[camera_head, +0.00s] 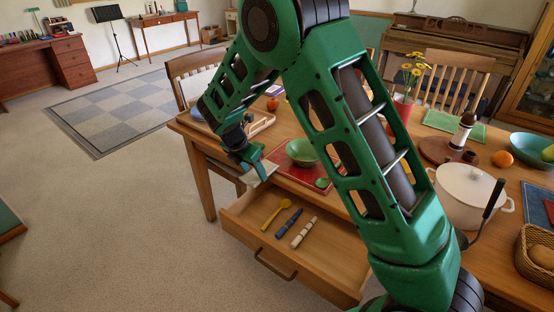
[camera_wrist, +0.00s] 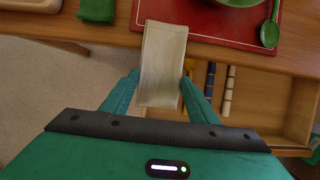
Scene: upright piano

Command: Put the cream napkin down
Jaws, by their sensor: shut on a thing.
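The cream napkin (camera_wrist: 162,65) is a folded pale strip between my fingers in the wrist view. My gripper (camera_wrist: 160,92) is shut on it. In the head view the cream napkin (camera_head: 261,171) hangs at the end of my gripper (camera_head: 257,166), near the table's front edge and by the open drawer (camera_head: 284,237). In the wrist view its far end overlaps the table edge, close to the red placemat (camera_wrist: 215,22). I cannot tell whether it touches the table.
The drawer holds a yellow spoon (camera_head: 276,215), a blue item (camera_head: 289,222) and a white banded item (camera_head: 304,232). A green bowl (camera_head: 300,152) stands on the red placemat. A white pot (camera_head: 468,194) and wicker basket (camera_head: 536,252) stand at right. A green cloth (camera_wrist: 97,10) lies on the table.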

